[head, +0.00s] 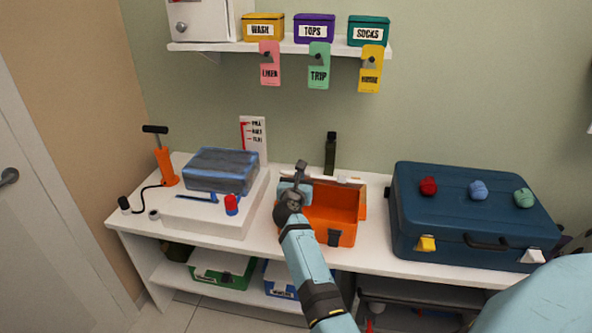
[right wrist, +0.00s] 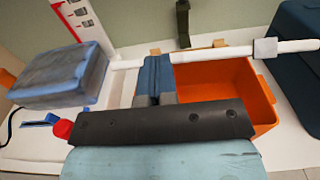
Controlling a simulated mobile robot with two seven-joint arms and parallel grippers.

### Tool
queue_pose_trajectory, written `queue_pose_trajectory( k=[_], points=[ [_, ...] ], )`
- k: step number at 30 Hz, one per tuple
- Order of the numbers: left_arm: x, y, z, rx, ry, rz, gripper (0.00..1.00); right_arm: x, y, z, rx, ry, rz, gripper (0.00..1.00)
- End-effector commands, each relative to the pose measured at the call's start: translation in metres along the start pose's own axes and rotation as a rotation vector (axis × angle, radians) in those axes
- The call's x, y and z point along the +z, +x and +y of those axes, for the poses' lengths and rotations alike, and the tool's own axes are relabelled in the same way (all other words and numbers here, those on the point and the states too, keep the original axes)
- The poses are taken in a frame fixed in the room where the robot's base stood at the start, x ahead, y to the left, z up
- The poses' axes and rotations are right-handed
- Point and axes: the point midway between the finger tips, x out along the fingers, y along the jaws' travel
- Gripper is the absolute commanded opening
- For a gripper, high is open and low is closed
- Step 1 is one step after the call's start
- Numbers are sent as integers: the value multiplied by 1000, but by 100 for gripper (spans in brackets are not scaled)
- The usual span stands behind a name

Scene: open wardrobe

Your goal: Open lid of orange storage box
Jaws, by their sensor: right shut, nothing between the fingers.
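The orange storage box (head: 333,211) stands on the white table in the head view. Its top is open and I see into its interior, which also shows in the right wrist view (right wrist: 215,85). A dark latch is on its front. A strip of orange shows behind the opening; how far back the lid lies is hard to tell. My right gripper (head: 300,168) is over the box's left part, near its back edge. In the right wrist view its fingers (right wrist: 157,68) are shut with nothing between them. My left gripper is out of view.
A blue suitcase (head: 420,210) stands to the right of the box. A white case (head: 210,214) with a grey-blue bundle (head: 221,170) is to the left. Above is a shelf with labelled boxes and hanging tags.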

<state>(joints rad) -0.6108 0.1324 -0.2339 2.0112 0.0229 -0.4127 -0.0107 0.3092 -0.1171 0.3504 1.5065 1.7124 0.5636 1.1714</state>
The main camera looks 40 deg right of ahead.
Motion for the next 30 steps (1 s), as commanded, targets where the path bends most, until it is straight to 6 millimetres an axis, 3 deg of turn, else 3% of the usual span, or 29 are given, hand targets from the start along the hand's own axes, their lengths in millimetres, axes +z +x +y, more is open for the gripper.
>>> queue_pose_trajectory(
  k=[1,9,15,20,30],
  points=[
    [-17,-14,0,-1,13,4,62,19,5,0,-2,2,26,0],
    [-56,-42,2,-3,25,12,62,39,29,-1,-2,5,168,0],
    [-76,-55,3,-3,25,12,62,52,53,-2,-2,-1,170,0],
    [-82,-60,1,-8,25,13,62,65,79,-2,-3,1,167,0],
    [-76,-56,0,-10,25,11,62,79,127,-2,-2,0,166,0]
  ],
)
